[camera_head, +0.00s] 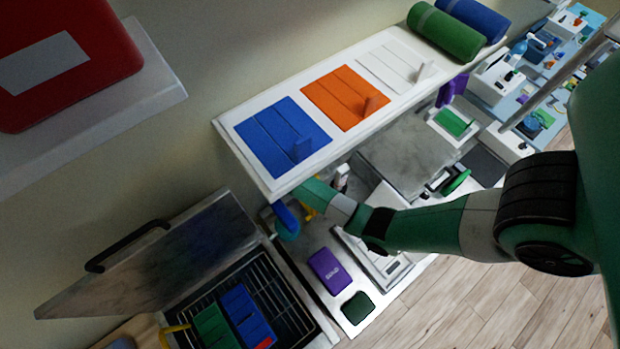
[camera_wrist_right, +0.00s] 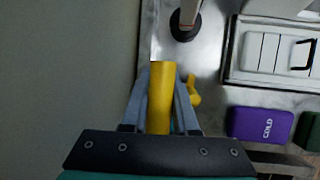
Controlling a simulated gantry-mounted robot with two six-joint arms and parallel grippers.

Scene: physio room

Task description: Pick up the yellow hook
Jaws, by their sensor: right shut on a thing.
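The yellow hook (camera_wrist_right: 160,98) shows in the right wrist view as an upright yellow bar between the two fingers of my right gripper (camera_wrist_right: 161,80). The gripper is shut on it. A smaller yellow piece (camera_wrist_right: 194,92) shows just right of the right finger; I cannot tell whether it belongs to the same hook. In the head view my right arm comes in from the right and its wrist passes under the white shelf's front edge, where a bit of yellow (camera_head: 309,212) shows. The gripper is mostly hidden there. My left gripper is not in view.
The white shelf (camera_head: 222,128) with blue, orange and white slatted pieces overhangs the wrist. Below are a purple COLD pack (camera_head: 329,271), a dark green block (camera_head: 358,308) and an open lidded box (camera_head: 205,262). Green and blue rolls (camera_head: 447,32) lie at the shelf's far end.

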